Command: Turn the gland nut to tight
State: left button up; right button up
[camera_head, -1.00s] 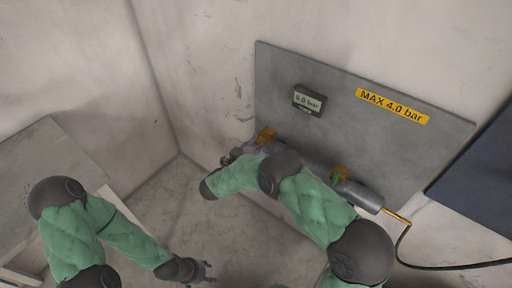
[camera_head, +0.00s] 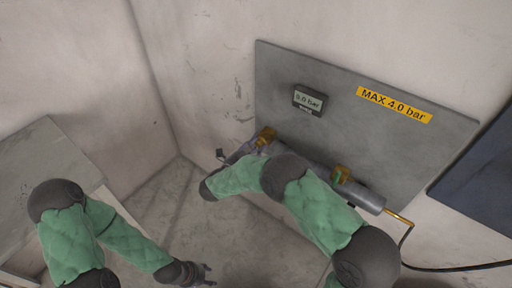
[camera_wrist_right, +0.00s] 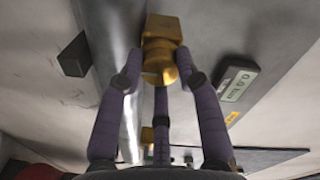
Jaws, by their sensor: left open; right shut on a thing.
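The brass gland nut (camera_wrist_right: 160,72) is in the right wrist view, below a square brass block (camera_wrist_right: 163,27) on a grey metal tube (camera_wrist_right: 131,100). My right gripper (camera_wrist_right: 160,84) has its fingers on both sides of the nut and is shut on it. A third finger is below it. In the head view the brass fitting (camera_head: 265,136) shows at the tube's left end, and my right gripper (camera_head: 243,153) is partly hidden behind my wrist. The nut's tightness cannot be told. My left gripper (camera_head: 204,273) is open and empty, low in the head view.
A grey panel (camera_head: 430,155) carries a pressure display (camera_head: 308,99) reading 0.0 bar and a yellow "MAX 4.0 bar" label (camera_head: 395,105). A second brass fitting (camera_head: 341,174) sits further right. A black cable (camera_head: 450,268) runs right. A grey table (camera_head: 40,165) stands left.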

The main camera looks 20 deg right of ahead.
jog(key=shift+f, duration=0.1)
jog(key=o, duration=1.1)
jog(key=shift+o, duration=0.2)
jog(key=v, duration=1.2)
